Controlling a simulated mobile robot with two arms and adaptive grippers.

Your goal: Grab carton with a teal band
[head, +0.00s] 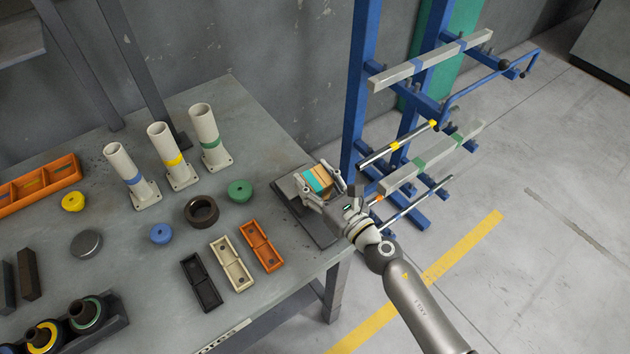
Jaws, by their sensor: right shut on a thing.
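The carton with a teal band (317,182) is a small brown box with teal and orange on it. It is at the right end of the table, over a dark flat plate (314,226). My right gripper (322,186) comes in from the lower right and is shut on the carton, with a finger on either side. Whether the carton touches the plate I cannot tell. My left gripper is not in the head view.
Three upright tubes (167,156), several round caps (239,190) and small trays (231,263) stand left of the carton on the grey table (120,254). A blue rack (361,90) with bars rises close behind my right arm. Open floor lies to the right.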

